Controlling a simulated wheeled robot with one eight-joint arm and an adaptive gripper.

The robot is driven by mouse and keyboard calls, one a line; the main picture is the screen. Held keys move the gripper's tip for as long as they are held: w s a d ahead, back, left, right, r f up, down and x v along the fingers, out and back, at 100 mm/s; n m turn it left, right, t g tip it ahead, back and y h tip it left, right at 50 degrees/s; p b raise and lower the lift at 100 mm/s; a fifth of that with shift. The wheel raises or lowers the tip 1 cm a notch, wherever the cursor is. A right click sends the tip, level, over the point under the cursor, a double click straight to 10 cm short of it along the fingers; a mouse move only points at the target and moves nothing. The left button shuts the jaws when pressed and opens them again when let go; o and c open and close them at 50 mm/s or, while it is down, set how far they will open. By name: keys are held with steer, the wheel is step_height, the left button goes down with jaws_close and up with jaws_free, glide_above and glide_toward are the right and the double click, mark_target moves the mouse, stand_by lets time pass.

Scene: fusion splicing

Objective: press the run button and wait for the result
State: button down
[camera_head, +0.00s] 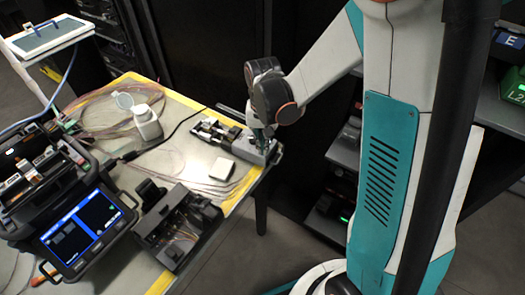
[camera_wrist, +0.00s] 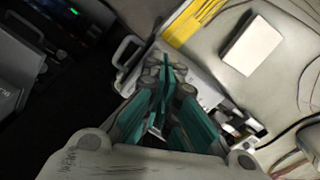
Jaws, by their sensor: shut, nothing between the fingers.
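My gripper (camera_head: 262,137) is shut and empty, pointing down at a small grey device (camera_head: 232,140) on the table's right corner. In the wrist view its teal fingers (camera_wrist: 165,68) lie over the same device (camera_wrist: 203,88), hiding part of its top. I cannot tell whether the tips touch it. A run button cannot be made out; it may be hidden under the fingers. A black splicer (camera_head: 70,215) with a lit blue screen (camera_head: 82,228) stands at the table's left. The screen text is too small to read.
A white square block (camera_head: 221,168) lies beside the device and shows in the wrist view (camera_wrist: 252,46). An open black case (camera_head: 178,225) is at the front edge. Dark racks stand behind.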

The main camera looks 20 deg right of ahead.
steer(key=shift+f+b, duration=0.4)
steer(key=shift+f, duration=0.15)
steer(key=shift+r+p, duration=2.15)
steer(key=shift+r, duration=0.9)
steer(key=shift+r, duration=0.15)
steer(key=s+r+n+t, duration=0.4)
steer(key=s+r+t, duration=0.3)
steer(key=s+r, duration=0.8)
steer(key=shift+r+n, duration=0.4)
steer(key=shift+r, duration=0.3)
